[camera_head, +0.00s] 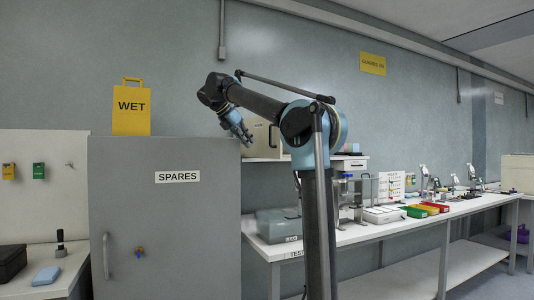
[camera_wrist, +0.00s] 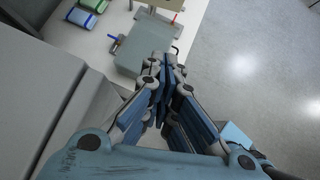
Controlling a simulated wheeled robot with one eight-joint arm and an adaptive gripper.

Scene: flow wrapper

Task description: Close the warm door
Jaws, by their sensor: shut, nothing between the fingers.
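My gripper (camera_head: 246,138) hangs in the air at the end of my raised arm, above the left end of the bench. In the wrist view my gripper (camera_wrist: 163,62) is shut, with its blue fingers together and nothing between them. No door with a readable WARM label shows. A beige box (camera_head: 262,134) on the shelf stands partly behind my gripper and arm, its label too small to read. I cannot tell whether it has the warm door, or whether that door is open.
A tall grey SPARES cabinet (camera_head: 165,220) with a handle stands at left, a yellow WET sign (camera_head: 131,112) on top. A grey-green box (camera_head: 278,226) sits on the white bench (camera_head: 375,237); it also shows below my gripper in the wrist view (camera_wrist: 142,48). Clear floor (camera_wrist: 260,60) lies right.

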